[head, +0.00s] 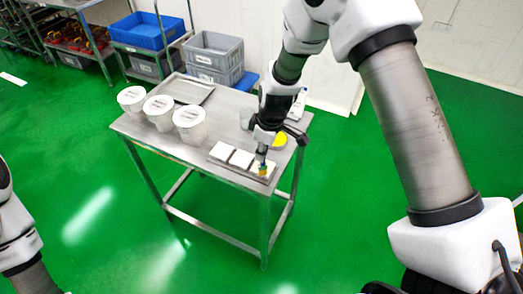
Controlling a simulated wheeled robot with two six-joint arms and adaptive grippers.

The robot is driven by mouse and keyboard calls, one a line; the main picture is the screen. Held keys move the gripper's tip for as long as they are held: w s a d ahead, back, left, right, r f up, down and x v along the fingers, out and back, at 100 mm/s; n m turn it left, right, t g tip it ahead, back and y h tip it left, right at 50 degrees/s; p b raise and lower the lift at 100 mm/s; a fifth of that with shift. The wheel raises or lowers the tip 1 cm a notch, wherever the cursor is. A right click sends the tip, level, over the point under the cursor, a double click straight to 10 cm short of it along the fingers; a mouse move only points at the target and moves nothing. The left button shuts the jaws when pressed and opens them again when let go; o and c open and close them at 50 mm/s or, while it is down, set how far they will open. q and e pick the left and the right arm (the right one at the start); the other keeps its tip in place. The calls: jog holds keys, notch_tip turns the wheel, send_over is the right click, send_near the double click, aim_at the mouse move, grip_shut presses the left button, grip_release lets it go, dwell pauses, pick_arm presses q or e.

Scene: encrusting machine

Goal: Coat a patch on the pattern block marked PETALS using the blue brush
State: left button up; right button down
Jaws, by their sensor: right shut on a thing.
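Three white blocks lie in a row near the front edge of the steel table: a left one (222,151), a middle one (241,158) and a right one (270,175). Their markings are too small to read, so I cannot tell which is PETALS. My right gripper (263,150) points down over the right block, shut on a small brush (263,167) with blue and orange-yellow showing. The brush tip is at the right block; I cannot tell if it touches. A yellow round dish (280,139) sits just behind, partly hidden by the gripper. My left gripper is out of view.
Three white lidded tubs (190,126) stand along the table's left side, by a metal tray (188,89). A clear container (245,118) and a white object (299,104) stand near my right arm. Grey crates (213,52) are behind the table (222,103).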

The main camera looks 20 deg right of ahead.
jog(key=shift+s+a+r, duration=0.1)
jog(key=shift+a, duration=0.15)
notch_tip(320, 180, up, 3)
jog(key=shift+a+f+p, duration=0.1)
jog(key=shift+p, duration=0.8)
jog(key=shift+d+r+p, duration=0.25)
jog(key=shift+r+p, duration=0.35)
jog(key=shift+r, duration=0.1)
jog(key=shift+r+p, duration=0.3)
jog(key=shift+r, duration=0.1)
notch_tip(320, 180, up, 2)
jog(key=shift+a+r+p, duration=0.15)
jog(key=shift+r+p, duration=0.05)
jog(key=shift+p, duration=0.7)
jog(key=shift+r+p, duration=0.3)
jog(key=shift+r, duration=0.05)
